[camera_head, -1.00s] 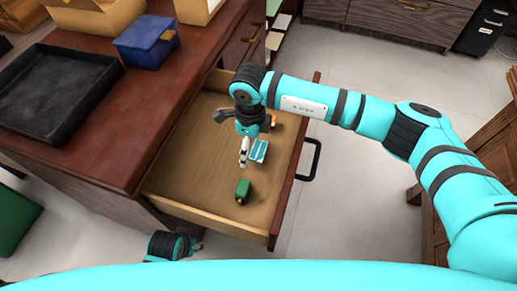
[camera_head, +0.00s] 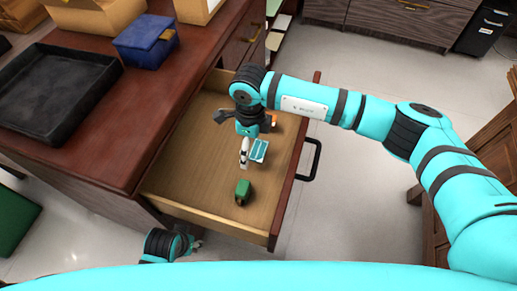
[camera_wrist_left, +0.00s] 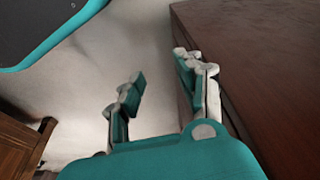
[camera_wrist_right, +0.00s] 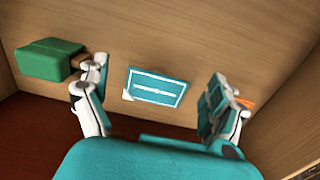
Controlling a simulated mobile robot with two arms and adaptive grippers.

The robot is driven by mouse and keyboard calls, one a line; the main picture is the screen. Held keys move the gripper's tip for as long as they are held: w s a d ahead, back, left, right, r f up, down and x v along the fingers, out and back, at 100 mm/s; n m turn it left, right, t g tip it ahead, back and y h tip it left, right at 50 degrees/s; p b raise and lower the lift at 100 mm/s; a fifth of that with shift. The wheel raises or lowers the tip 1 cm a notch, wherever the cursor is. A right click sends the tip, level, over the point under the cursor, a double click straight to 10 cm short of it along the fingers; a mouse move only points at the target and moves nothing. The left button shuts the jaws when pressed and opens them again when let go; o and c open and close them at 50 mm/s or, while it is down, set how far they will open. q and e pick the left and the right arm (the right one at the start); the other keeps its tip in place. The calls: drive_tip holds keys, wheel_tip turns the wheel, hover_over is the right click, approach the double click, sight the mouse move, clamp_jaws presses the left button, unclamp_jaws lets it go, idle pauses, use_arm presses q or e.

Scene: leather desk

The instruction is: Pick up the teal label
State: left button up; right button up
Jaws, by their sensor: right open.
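The teal label (camera_head: 259,150) is a flat teal rectangle with a white border. It lies on the floor of the open drawer (camera_head: 190,180). In the right wrist view the label (camera_wrist_right: 158,88) lies between the two open fingers of my right gripper (camera_wrist_right: 158,98), apart from both. In the head view my right gripper (camera_head: 245,152) points down into the drawer, just left of the label. My left gripper (camera_wrist_left: 160,90) is open and empty, with floor between its fingers, beside the desk.
A green object (camera_head: 243,191) lies in the drawer near the label. A dark hammer-like item (camera_head: 222,115) and an orange item (camera_head: 273,119) are behind my right gripper. The desk holds a black tray (camera_head: 50,95) and a blue box (camera_head: 146,40).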

idle(0.5)
drive_tip(key=c, duration=0.9)
